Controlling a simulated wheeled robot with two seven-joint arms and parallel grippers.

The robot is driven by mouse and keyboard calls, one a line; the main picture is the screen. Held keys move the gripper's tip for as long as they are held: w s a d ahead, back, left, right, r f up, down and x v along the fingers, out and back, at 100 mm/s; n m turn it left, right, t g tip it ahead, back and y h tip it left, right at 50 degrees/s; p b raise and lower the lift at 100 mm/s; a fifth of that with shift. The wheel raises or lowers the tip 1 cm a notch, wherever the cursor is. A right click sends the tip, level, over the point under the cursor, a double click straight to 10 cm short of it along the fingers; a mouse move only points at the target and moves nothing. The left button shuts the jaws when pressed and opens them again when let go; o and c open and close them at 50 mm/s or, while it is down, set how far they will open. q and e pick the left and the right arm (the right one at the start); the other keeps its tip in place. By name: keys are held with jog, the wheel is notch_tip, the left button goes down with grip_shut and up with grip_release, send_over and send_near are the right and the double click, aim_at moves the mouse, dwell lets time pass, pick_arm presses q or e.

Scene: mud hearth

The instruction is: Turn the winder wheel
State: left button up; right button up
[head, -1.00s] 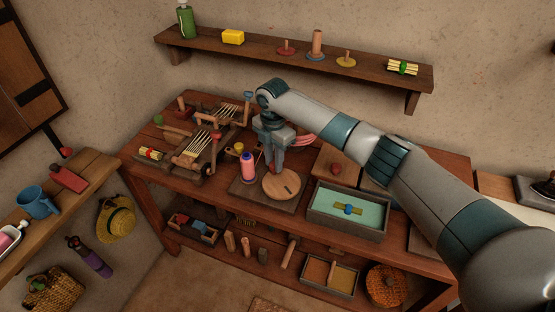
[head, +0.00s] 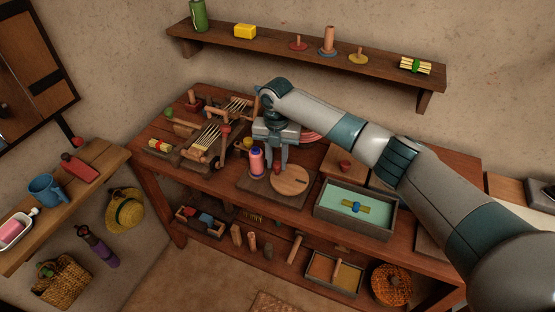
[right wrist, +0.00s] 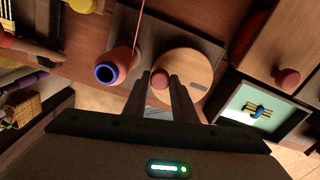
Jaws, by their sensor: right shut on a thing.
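The winder wheel (head: 290,181) is a round pale wooden disc lying flat on a dark wooden board (head: 255,188) on the bench. It has a small dark mark near its right edge and a red knob (right wrist: 159,79) near its rim. My right gripper (head: 276,167) reaches down over the wheel's left edge, shut on the red knob. The right wrist view shows the fingers on either side of the knob. A pink spool (head: 256,160) stands on the board just left of the wheel; a reddish thread runs from it in the wrist view. My left gripper is not in view.
A grey tray with a green inside (head: 323,207) stands right of the board. A wooden frame with pale rods (head: 205,142) stands to the left. A wall shelf (head: 300,58) runs above the bench. A side table with a blue mug (head: 45,190) is at far left.

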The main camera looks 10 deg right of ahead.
jog(key=shift+r, duration=0.1)
jog(key=o, duration=1)
jog(key=shift+o, duration=0.2)
jog(key=shift+r, duration=0.1)
notch_tip(320, 180, up, 17)
jog(key=b, duration=0.4)
jog(key=shift+b, duration=0.3)
jog(key=shift+r, duration=0.1)
